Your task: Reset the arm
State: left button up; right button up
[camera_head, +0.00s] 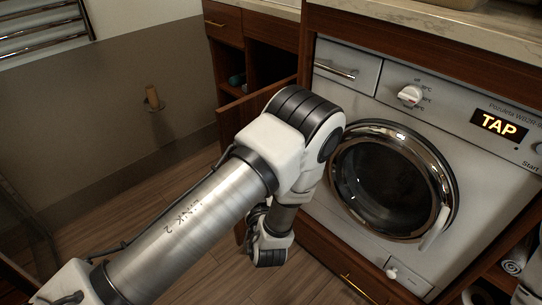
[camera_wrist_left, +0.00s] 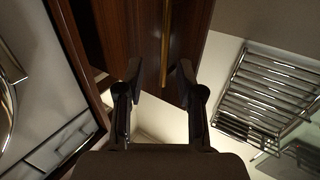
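My left arm (camera_head: 215,200) comes in from the lower left of the head view and bends down in front of the washing machine (camera_head: 350,95). Its wrist hangs low beside the open cabinet door (camera_head: 262,101); the fingertips cannot be made out there. In the left wrist view my left gripper (camera_wrist_left: 160,72) is open, its two dark fingers apart. A dark wooden panel with a brass strip or handle (camera_wrist_left: 166,40) shows between and beyond the fingers. I cannot tell whether they touch it. My right gripper is not in view.
The washing machine's round door (camera_head: 385,185) is shut and its display (camera_head: 499,124) reads TAP. An open cupboard (camera_head: 270,65) stands left of it. A towel rack (camera_wrist_left: 270,95) is at the right in the wrist view. The floor (camera_head: 190,265) at left is partly free.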

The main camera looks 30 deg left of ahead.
pick_arm(q)
jog(key=shift+f, duration=0.1)
jog(key=s+a+f+m+g+h, duration=0.1)
jog(key=s+a+f+g+h, duration=0.15)
jog(key=s+f, duration=0.35)
jog(key=s+a+f+m+g+h, duration=0.1)
jog(key=s+f+g+h, duration=0.1)
jog(key=s+f+g, duration=0.45)
jog(key=s+d+f+m+g+h, duration=0.3)
jog(key=s+d+f, duration=0.1)
jog(key=s, duration=0.4)
jog(key=s+d+f+m+g+h, duration=0.2)
jog(key=s+d+f+h, duration=0.25)
jog(key=s, duration=0.35)
notch_tip(320, 180, up, 30)
jog(key=y+p, duration=0.1)
jog(key=p, duration=2.8)
jog(key=shift+r+p, duration=0.2)
jog(key=shift+p, duration=0.2)
